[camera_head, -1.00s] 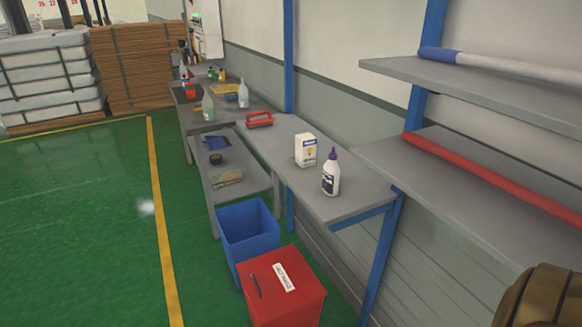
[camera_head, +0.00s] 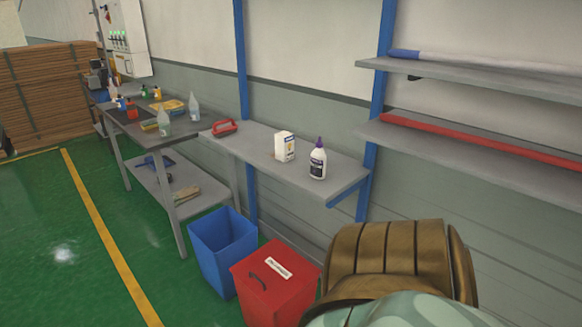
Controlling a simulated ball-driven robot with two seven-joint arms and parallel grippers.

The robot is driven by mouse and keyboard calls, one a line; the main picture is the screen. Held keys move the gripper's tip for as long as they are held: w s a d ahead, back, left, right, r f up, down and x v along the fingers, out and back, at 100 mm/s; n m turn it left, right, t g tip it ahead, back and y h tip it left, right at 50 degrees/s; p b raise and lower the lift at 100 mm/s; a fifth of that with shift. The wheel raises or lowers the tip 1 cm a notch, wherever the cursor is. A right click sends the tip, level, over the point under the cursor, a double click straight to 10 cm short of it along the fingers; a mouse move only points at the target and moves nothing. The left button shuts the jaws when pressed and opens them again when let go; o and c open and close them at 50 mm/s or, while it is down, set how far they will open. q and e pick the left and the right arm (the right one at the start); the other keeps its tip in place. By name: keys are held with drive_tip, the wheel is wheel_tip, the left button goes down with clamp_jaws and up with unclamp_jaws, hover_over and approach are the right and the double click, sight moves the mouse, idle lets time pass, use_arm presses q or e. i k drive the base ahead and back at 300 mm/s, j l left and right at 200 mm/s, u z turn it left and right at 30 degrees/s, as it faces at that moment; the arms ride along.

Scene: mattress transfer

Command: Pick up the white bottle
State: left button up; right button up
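The white bottle (camera_head: 318,163) has a purple cap and a dark label. It stands upright near the front right end of the grey wall shelf (camera_head: 252,148), to the right of a white box (camera_head: 285,146). The bottle is in full view and nothing touches it. Neither of my grippers shows in the head view, so nothing is seen holding the bottle.
A blue bin (camera_head: 222,245) and a red lidded bin (camera_head: 262,285) stand on the floor before the shelf. A red-handled tool (camera_head: 224,127) lies left of the box. Higher shelves (camera_head: 470,148) with rolls are at right. Green floor (camera_head: 60,215) is open at left.

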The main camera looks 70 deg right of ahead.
sight(318, 158)
drive_tip(key=i+j+z, duration=0.2)
drive_tip(key=i, duration=0.35)
drive_tip(key=i+j+z, duration=0.15)
drive_tip(key=i+j, duration=0.25)
drive_tip(key=i+l+z, duration=0.1)
drive_tip(key=i+z, duration=0.15)
drive_tip(key=z, duration=0.2)
drive_tip(key=i+z, duration=0.25)
drive_tip(key=z, duration=0.2)
drive_tip(key=i+z, duration=0.25)
drive_tip(key=z, duration=0.15)
drive_tip(key=i+j+z, duration=0.2)
drive_tip(key=z, duration=0.25)
drive_tip(key=i+j+z, duration=0.2)
drive_tip(key=z, duration=0.25)
